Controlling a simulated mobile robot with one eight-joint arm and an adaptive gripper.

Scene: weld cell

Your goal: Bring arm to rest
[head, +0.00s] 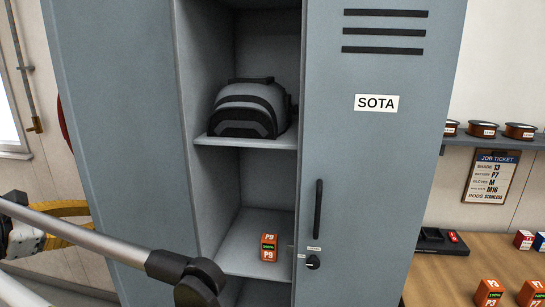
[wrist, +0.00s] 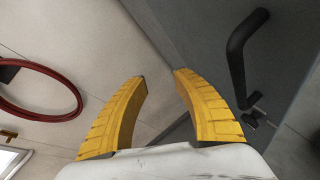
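My gripper (wrist: 161,76) shows in the wrist view with its two yellow ribbed fingers spread apart and nothing between them. In the head view my gripper (head: 88,222) is at the far left, beside the grey locker (head: 120,120), partly hidden by my arm. My arm crosses the lower left of the head view. In the wrist view a black bent handle (wrist: 240,55) on a dark grey surface lies to the right of the fingers, apart from them.
A wooden bench (head: 460,275) with several blocks stands right. A red hose ring (wrist: 70,110) hangs left.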

